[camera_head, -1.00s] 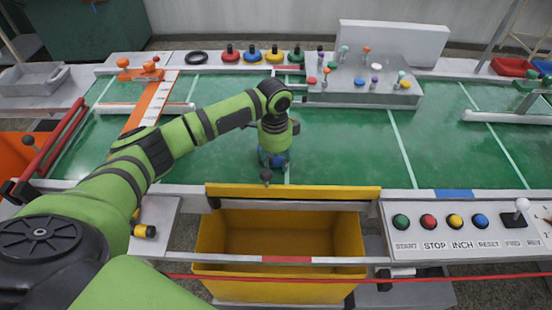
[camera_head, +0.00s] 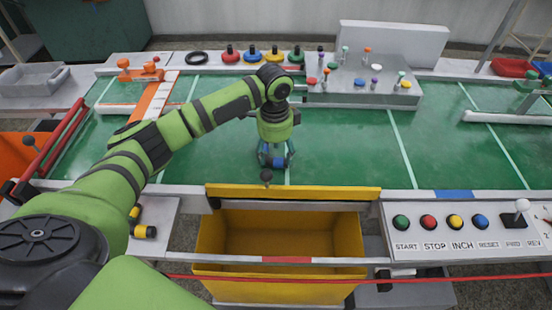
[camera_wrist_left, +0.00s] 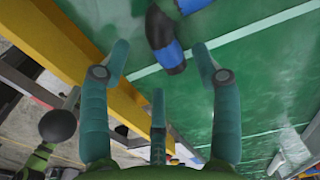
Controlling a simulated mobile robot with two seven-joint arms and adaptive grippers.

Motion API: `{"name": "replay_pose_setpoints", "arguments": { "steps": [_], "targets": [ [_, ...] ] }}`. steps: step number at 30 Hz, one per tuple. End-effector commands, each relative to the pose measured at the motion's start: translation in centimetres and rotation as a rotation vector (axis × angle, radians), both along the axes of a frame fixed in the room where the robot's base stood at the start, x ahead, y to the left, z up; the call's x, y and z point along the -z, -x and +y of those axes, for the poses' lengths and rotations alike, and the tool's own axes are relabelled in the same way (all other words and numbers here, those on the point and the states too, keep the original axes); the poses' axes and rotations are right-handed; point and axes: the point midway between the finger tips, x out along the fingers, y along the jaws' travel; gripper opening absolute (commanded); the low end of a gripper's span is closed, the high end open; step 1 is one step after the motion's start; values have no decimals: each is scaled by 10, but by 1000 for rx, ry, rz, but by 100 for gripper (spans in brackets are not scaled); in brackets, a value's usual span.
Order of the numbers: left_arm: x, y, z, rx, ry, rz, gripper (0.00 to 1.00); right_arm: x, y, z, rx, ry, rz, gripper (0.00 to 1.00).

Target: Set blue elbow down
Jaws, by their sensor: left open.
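The blue elbow (camera_wrist_left: 167,45) is a short bent pipe piece with dark and blue parts. In the left wrist view it lies on the green belt surface (camera_wrist_left: 245,75), between and just beyond the fingertips, with a gap on both sides. In the head view the elbow (camera_head: 277,161) is partly hidden under my left gripper (camera_head: 276,158), near the front edge of the belt. The left gripper's teal fingers (camera_wrist_left: 161,48) are spread open and hold nothing. My right gripper is not in view.
A button panel (camera_head: 460,225) is to the right. A grey block with several coloured pegs (camera_head: 362,88) stands behind. The belt right of the gripper is clear.

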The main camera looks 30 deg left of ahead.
Motion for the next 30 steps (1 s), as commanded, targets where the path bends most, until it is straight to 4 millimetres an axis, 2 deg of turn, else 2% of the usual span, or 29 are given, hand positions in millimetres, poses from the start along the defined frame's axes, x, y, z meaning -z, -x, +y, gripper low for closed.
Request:
{"name": "replay_pose_setpoints", "arguments": {
  "steps": [1,6,12,17,26,30],
  "targets": [
    [-14,-1,0,1,1,-6,64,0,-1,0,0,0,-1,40],
    [-50,-1,0,1,0,-4,64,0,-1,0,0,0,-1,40],
    [-78,0,1,0,1,-2,64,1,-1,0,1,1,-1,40],
    [-86,0,1,0,0,0,64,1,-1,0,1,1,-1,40],
    [-87,0,1,0,0,1,64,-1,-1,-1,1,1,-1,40],
    [-104,1,-1,1,2,0,64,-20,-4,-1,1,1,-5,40]
  ]
}}
